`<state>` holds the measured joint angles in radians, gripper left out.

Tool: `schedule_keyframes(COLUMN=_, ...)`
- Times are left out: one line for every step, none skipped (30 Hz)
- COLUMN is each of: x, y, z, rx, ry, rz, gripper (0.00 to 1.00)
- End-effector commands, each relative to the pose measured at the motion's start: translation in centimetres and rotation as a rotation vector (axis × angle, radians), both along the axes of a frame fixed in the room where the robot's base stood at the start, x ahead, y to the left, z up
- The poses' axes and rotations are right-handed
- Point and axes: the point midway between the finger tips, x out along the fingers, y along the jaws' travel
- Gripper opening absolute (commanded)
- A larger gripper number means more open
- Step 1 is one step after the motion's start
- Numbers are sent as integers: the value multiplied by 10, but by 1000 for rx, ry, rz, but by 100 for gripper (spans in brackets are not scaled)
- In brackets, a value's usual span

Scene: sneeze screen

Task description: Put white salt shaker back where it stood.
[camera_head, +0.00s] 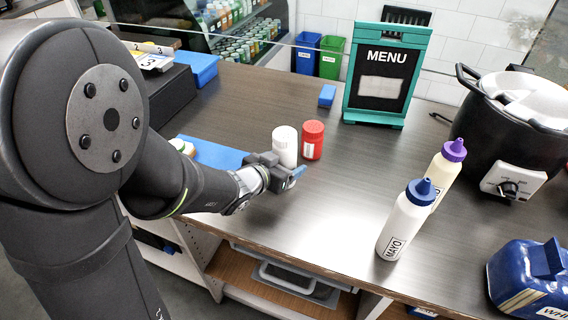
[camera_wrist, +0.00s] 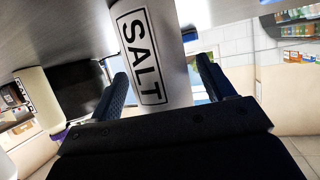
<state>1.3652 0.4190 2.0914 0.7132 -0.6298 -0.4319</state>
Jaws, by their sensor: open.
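The white salt shaker (camera_head: 285,144) stands upright on the dark wood counter (camera_head: 330,215), just left of a red shaker (camera_head: 313,140). My gripper (camera_head: 288,178) is low over the counter, on the near side of the white shaker, and partly covers its base. In the wrist view the white shaker, labelled SALT (camera_wrist: 155,60), appears between my two spread fingers (camera_wrist: 163,85), with visible space at the sides. My gripper is open. How deep the shaker lies between the fingers is hard to tell.
A blue mat (camera_head: 213,153) lies left of the shakers. A white MAYO bottle (camera_head: 403,225) and a purple-capped bottle (camera_head: 447,170) stand to the right, before a black cooker (camera_head: 500,135). A green-framed menu board (camera_head: 385,75) and a small blue block (camera_head: 327,96) are behind.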

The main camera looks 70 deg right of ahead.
Motion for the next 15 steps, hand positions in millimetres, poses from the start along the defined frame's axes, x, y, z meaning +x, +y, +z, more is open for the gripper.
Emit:
schedule_keyframes(x=2, y=6, z=2, rx=0, ry=0, rz=2, gripper=75)
schedule_keyframes(x=3, y=9, z=4, rx=-1, ry=0, rz=2, gripper=75)
schedule_keyframes(x=4, y=14, z=7, rx=-1, ry=0, rz=2, gripper=75)
schedule_keyframes(x=5, y=19, z=8, rx=-1, ry=1, rz=3, gripper=75)
schedule_keyframes(x=6, y=23, z=10, rx=-1, ry=0, rz=3, gripper=75)
schedule_keyframes(x=7, y=29, z=13, rx=-1, ry=-1, rz=3, gripper=75)
schedule_keyframes(x=9, y=34, z=15, rx=-1, ry=0, rz=3, gripper=75)
schedule_keyframes(x=10, y=38, z=17, rx=-2, ry=0, rz=3, gripper=75)
schedule_keyframes(x=11, y=44, z=20, rx=-1, ry=0, rz=4, gripper=75)
schedule_keyframes(x=12, y=49, z=22, rx=-1, ry=0, rz=4, gripper=75)
schedule_keyframes(x=13, y=54, z=23, rx=-1, ry=0, rz=3, gripper=75)
schedule_keyframes(x=15, y=59, z=26, rx=-2, ry=0, rz=4, gripper=75)
schedule_keyframes(x=16, y=64, z=28, rx=-1, ry=0, rz=4, gripper=75)
schedule_keyframes(x=17, y=68, z=30, rx=-2, ry=1, rz=4, gripper=75)
schedule_keyframes(x=18, y=73, z=32, rx=-1, ry=-1, rz=3, gripper=75)
